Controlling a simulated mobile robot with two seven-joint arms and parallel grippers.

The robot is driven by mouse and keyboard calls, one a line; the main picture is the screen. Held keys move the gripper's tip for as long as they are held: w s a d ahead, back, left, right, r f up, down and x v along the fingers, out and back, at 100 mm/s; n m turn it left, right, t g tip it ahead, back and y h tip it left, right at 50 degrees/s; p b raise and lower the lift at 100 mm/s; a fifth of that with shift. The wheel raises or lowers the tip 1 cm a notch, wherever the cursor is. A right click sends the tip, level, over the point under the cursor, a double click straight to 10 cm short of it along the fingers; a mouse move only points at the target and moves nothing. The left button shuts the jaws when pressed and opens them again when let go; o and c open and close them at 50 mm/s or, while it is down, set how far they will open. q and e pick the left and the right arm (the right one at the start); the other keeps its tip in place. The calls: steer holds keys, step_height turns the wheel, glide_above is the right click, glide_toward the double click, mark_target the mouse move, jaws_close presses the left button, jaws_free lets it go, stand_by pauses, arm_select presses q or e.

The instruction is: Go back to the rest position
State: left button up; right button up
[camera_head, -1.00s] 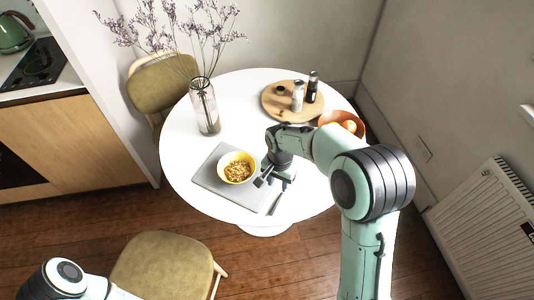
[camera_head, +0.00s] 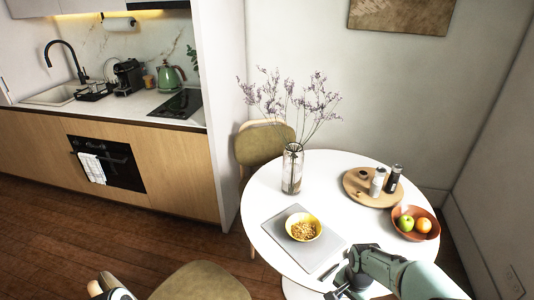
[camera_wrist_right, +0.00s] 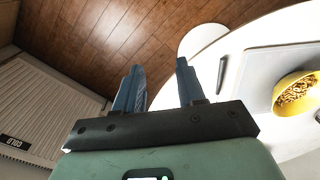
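My right gripper (camera_head: 342,291) is at the near edge of the white round table (camera_head: 262,207), at the bottom of the head view. In the right wrist view its two fingers (camera_wrist_right: 161,88) are apart with nothing between them, over the wooden floor. A yellow bowl of cereal (camera_head: 303,228) stands on a grey placemat (camera_head: 283,221), clear of the gripper; the bowl also shows at the right of the wrist view (camera_wrist_right: 291,100). A dark utensil (camera_wrist_right: 221,75) lies beside the placemat. Part of my left arm shows at the bottom left of the head view; its gripper is out of view.
A glass vase (camera_head: 292,174) with dried flowers, a wooden board (camera_head: 358,190) with shakers, and a fruit bowl (camera_head: 424,228) stand on the table. Chairs are behind the table (camera_head: 262,143) and in front (camera_head: 205,284). A radiator (camera_wrist_right: 40,110) is at the wrist view's left.

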steer(key=s+a+f+n+g+y, duration=0.1)
steer(key=s+f, duration=0.2)
steer(key=f, duration=0.5)
steer(key=s+a+f+n, duration=0.1)
steer(key=s+f+n, duration=0.15)
steer(key=f, duration=0.45)
steer(key=s+a+f+n+y, duration=0.1)
steer(key=s+a+f, duration=0.3)
steer(key=s, duration=0.5)
steer(key=s+a+f+n+y, duration=0.1)
steer(key=s+a+f, duration=0.3)
steer(key=s+f, duration=0.2)
steer(key=s, duration=0.2)
steer(key=shift+s+f+y, duration=0.3)
steer(key=shift+s, duration=0.1)
steer(key=shift+s+d, duration=0.1)
steer(key=shift+d, duration=0.1)
